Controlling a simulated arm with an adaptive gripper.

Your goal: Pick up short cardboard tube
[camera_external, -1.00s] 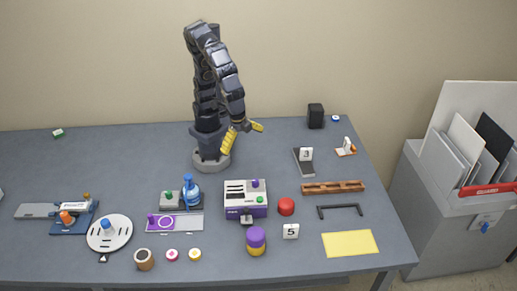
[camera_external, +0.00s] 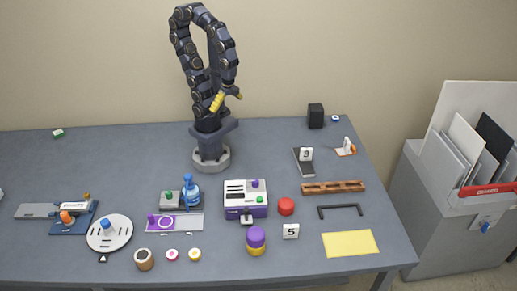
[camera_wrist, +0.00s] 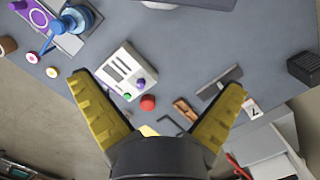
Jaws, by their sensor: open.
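The short cardboard tube (camera_external: 144,260) stands upright near the front edge of the table, left of the middle, in the external view. It looks like a brown cylinder with a dark top opening. In the wrist view a brown round thing at the left edge (camera_wrist: 7,45), partly cut off, appears to be the tube. My gripper (camera_external: 227,103) is open and empty, high above the table and near my base, far from the tube. In the wrist view both yellow fingers (camera_wrist: 158,86) are spread wide with nothing between them.
A pink roll (camera_external: 172,255) and a yellow roll (camera_external: 195,255) lie right of the tube. A white round plate (camera_external: 101,240) lies at its upper left. A blue bottle (camera_external: 191,187), a white-purple machine (camera_external: 246,206) and a purple-yellow jar (camera_external: 256,240) stand farther right.

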